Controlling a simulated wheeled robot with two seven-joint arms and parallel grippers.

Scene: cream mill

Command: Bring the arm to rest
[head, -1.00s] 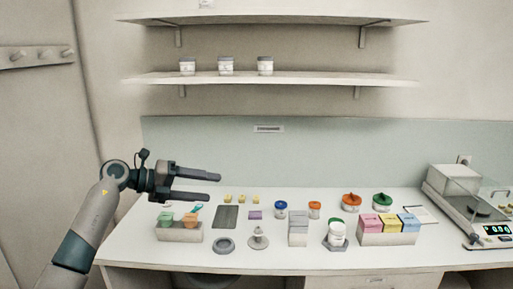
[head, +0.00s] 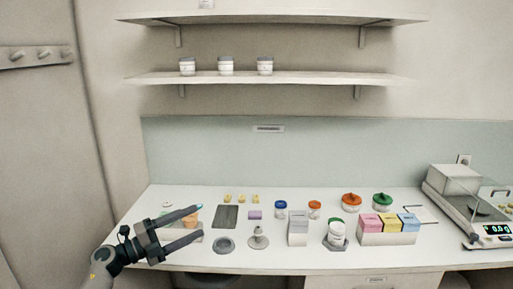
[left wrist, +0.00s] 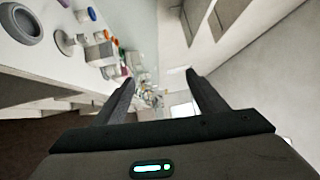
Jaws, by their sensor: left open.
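My left gripper (head: 200,226) is at the left end of the worktop (head: 292,264) in the head view. Its two dark fingers are spread apart with nothing between them. The fingers point right and hide most of the small box with green and orange items (head: 190,217). In the left wrist view the open fingers (left wrist: 160,90) frame the worktop's things from the side, and nothing is held. My right gripper does not show.
A grey ring (head: 224,245), a small stand (head: 258,238), a grey block (head: 298,229), lidded jars and a box of coloured packs (head: 387,238) stand to the right. A scale (head: 470,215) is at the far right. Shelves (head: 270,78) hang above.

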